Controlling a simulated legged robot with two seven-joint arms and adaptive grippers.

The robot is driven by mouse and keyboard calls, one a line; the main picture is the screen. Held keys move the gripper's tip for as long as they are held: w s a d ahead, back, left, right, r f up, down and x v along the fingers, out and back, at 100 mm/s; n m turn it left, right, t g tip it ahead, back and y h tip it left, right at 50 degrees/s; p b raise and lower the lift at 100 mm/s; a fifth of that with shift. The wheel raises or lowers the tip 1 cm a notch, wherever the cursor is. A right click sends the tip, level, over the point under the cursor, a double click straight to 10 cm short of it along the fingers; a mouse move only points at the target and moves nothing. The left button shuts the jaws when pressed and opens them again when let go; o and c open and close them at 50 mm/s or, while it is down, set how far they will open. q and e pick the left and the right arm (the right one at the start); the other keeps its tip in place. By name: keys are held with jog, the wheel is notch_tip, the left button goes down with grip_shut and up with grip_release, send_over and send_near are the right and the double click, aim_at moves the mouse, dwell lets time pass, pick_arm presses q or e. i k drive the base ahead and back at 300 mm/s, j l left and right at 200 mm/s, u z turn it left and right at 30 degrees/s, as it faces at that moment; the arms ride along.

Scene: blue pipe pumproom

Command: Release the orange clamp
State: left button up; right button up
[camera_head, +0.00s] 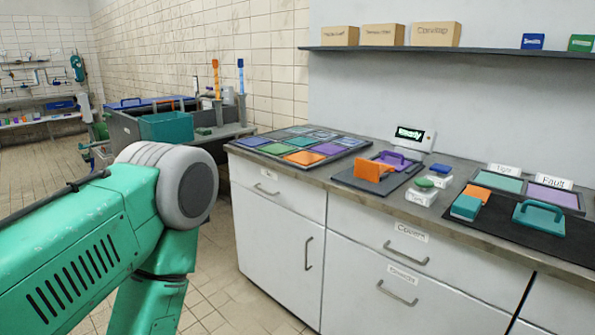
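An upright orange piece (373,171), which looks like the orange clamp, stands on a dark plate (352,182) on the counter. It sits at the front of a purple part with a handle (395,158); I cannot tell whether it grips that part. A second, flat orange block (477,193) lies farther right, by a teal block (466,207). A green arm of mine fills the lower left, well apart from the counter objects. Neither of my grippers is in view.
The counter also holds a tray of coloured tiles (302,143), a lit display (412,135), a green button (424,183), a blue button (441,168) and a teal handled part (539,217) on a black mat (500,226). A shelf (470,50) with boxes hangs above. Tiled floor (235,300) is clear before the drawers.

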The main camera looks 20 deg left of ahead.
aim_at(369, 170)
jog(key=i+u, duration=0.35)
jog(key=i, duration=0.2)
jog(key=i+u, duration=0.3)
jog(key=i, duration=0.3)
